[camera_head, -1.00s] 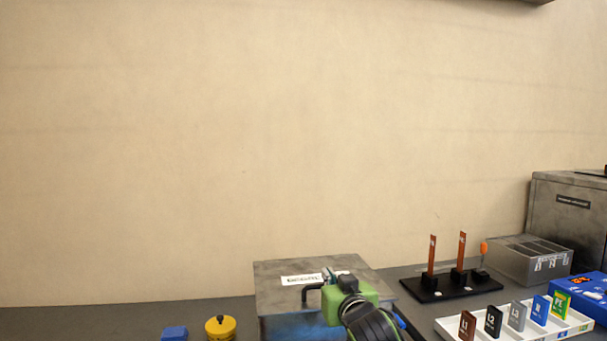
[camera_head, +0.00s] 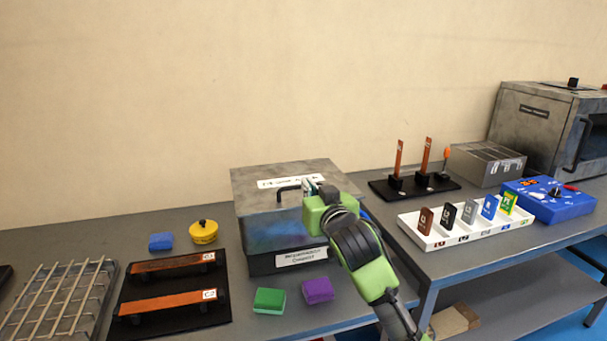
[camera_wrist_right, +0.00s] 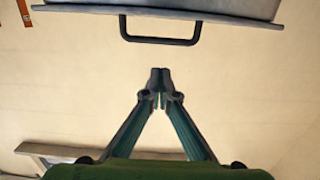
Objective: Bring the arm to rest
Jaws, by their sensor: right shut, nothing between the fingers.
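My right gripper (camera_head: 308,188) is at the grey metal box with a black lid handle, at the front right of its lid in the head view. In the right wrist view, my right gripper (camera_wrist_right: 160,80) has its fingertips together with nothing between them. The handle (camera_wrist_right: 160,38) lies beyond the fingertips there, with a visible gap. The box (camera_head: 285,205) has its lid on; my gripper and arm cover part of its right side. My left gripper is not in view.
On the bench are a wire rack (camera_head: 60,305), a black board with copper bars (camera_head: 170,290), a yellow container (camera_head: 203,232), and green (camera_head: 269,300) and purple (camera_head: 318,290) blocks. A white tray of labelled tags (camera_head: 465,228) and a blue control box (camera_head: 548,200) stand right.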

